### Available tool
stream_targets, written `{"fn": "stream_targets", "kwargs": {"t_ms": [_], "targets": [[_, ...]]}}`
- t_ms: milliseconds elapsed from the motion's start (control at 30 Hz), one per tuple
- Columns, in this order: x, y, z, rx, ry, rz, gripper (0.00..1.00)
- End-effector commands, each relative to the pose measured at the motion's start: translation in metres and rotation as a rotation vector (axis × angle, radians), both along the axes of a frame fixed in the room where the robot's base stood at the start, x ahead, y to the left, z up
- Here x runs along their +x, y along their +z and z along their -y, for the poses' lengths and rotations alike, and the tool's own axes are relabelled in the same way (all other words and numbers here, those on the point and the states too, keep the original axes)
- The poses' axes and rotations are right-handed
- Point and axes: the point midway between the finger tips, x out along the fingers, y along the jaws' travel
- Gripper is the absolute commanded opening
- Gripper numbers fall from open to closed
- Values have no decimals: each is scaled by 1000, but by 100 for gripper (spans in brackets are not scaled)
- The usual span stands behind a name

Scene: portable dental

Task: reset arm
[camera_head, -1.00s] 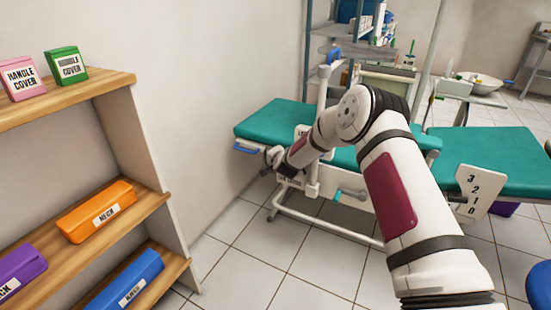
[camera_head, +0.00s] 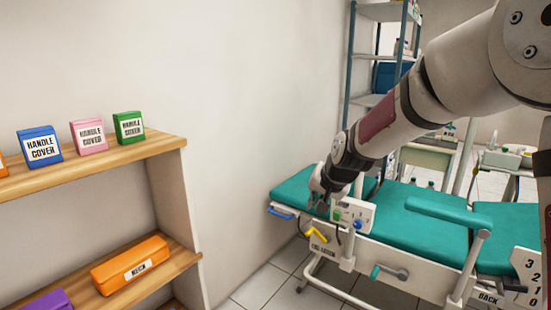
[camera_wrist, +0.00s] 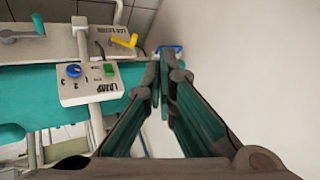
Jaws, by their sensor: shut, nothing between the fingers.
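My arm reaches in from the right in the head view, and my gripper (camera_head: 322,200) is over the left end of the teal dental bed (camera_head: 408,222). In the wrist view my gripper (camera_wrist: 163,82) has its two dark fingers close together at the tips, with nothing between them. A control box (camera_wrist: 90,84) with a blue knob and a green button is to the left of the fingers. The control box also shows in the head view (camera_head: 353,214), just right of the gripper. I cannot tell whether the gripper touches the bed.
A yellow lever (camera_head: 316,235) and a grey crank (camera_head: 388,272) stick out from the bed's near side. A wooden shelf (camera_head: 95,167) at left holds blue, pink and green handle cover boxes and an orange box. A blank wall stands beside the gripper.

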Motion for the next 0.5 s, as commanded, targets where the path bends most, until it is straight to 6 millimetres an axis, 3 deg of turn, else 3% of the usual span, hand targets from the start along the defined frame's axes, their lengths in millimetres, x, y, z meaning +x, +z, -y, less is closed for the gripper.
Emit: {"fn": "stream_targets", "kwargs": {"t_ms": [33, 200, 500], "targets": [[-23, 14, 3, -26, 20, -19, 0], [-104, 41, 18, -112, 86, -116, 0], [-259, 65, 48, -226, 173, -293, 0]]}}
